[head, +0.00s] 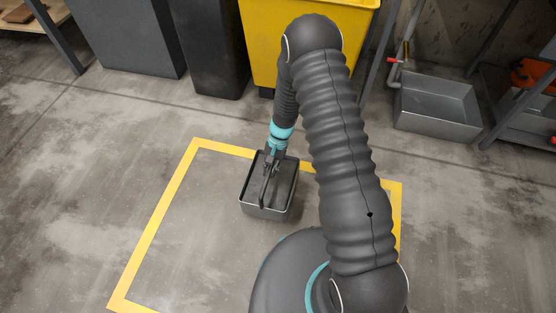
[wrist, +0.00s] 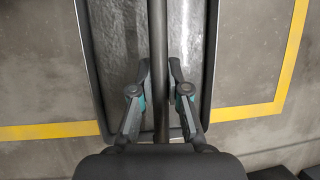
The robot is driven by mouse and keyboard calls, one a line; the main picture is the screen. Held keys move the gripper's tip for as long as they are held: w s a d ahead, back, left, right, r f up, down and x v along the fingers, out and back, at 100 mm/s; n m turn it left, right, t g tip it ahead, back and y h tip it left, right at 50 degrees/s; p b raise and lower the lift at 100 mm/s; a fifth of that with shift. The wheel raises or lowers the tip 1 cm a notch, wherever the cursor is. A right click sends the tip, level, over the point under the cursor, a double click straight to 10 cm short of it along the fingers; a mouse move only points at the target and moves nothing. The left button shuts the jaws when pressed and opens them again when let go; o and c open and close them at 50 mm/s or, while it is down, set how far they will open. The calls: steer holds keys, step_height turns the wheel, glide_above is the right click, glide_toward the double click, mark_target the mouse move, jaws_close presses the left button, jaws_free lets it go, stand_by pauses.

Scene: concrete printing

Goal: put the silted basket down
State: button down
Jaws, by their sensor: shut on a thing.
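The silted basket (head: 265,213) is a dark grey open box with a bar handle across its middle. In the head view it is within the yellow floor outline, near its far edge. My gripper (head: 268,165) comes down from above and is shut on the handle. In the wrist view my gripper (wrist: 158,90) has one finger on each side of the handle bar, with the basket (wrist: 98,70) below and grey silt-like material inside. I cannot tell whether the basket's bottom touches the floor.
A yellow outline (head: 160,215) marks a bare patch of concrete floor. A yellow bin (head: 265,45), a dark bin (head: 212,50) and a grey cabinet (head: 125,35) stand behind it. A metal trough sink (head: 437,108) is at the right. Floor at the left is clear.

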mark_target(271, 181)
steer(key=shift+s+a+f, duration=0.3)
steer(key=shift+a+f, duration=0.05)
steer(key=shift+a, duration=0.15)
steer(key=shift+f, duration=2)
steer(key=c, duration=1.6)
jaws_free()
steer(key=shift+f, duration=0.15)
steer(key=o, duration=0.4)
steer(key=shift+o, duration=0.2)
